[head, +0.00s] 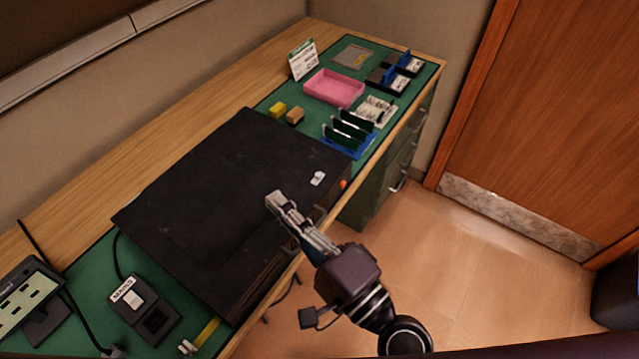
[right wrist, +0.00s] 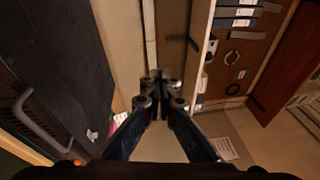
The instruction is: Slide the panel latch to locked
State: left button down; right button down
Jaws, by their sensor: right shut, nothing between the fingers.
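A large black case (head: 225,190) lies on the bench, and it fills the left of the right wrist view (right wrist: 55,60). A small white piece (head: 318,178) sits on its top near the right end and may be the panel latch; its locked or unlocked position is too small to tell. It also shows in the right wrist view (right wrist: 92,134). My right gripper (head: 274,200) is shut and empty, over the case's front part, left of the white piece and apart from it. Its fingertips also show in the right wrist view (right wrist: 160,80). My left gripper is not in view.
An orange knob (head: 343,184) is at the case's right end. A pink tray (head: 334,88), a blue rack (head: 348,140) with dark boards and two small blocks (head: 286,112) lie beyond. A labelled device (head: 140,305) stands at the lower left. The floor in front is clear.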

jog(key=w+d+m+t+h, duration=0.4)
jog(key=m+h, duration=0.3)
jog(key=m, duration=0.7)
notch_tip(320, 180, down, 12)
jog(key=s+d+m+g+h, duration=0.3)
jog(key=m+g+h, duration=0.1)
jog(key=m, duration=0.6)
jog(key=shift+r+h, duration=0.25)
jog(key=shift+h, duration=0.05)
jog(key=shift+w, duration=0.1)
jog(key=p, duration=0.4)
send_near(318, 177)
jog(key=x, duration=0.6)
jog(key=shift+w+a+f, duration=0.1)
jog(key=shift+w+f, duration=0.1)
jog(key=shift+w, duration=0.1)
